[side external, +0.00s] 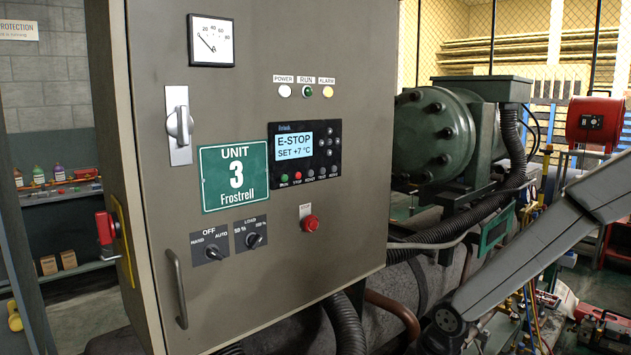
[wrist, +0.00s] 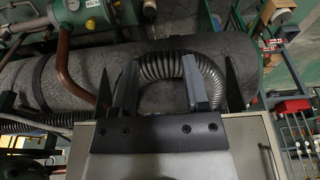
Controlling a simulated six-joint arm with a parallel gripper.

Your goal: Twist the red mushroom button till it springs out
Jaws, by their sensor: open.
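The red mushroom button (side external: 310,223) sits low on the right of the grey cabinet's front, under a small white label. Whether it is pressed in is too small to tell. The controller screen (side external: 294,145) above it reads "E-STOP" and "SET +7 °C". My gripper (wrist: 159,82) is open in the wrist view, with nothing between its fingers. It faces a dark lagged pipe and a ribbed hose, and the button is not visible there. In the side view only part of my arm shows at the lower right, apart from the button; the gripper is out of frame.
The cabinet front (side external: 250,290) carries a door handle (side external: 177,290), two black selector knobs (side external: 212,252) and a silver latch (side external: 180,126). A red handle (side external: 105,228) sticks out of its left side. Hoses (side external: 345,325) and compressor machinery (side external: 435,130) lie below and right.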

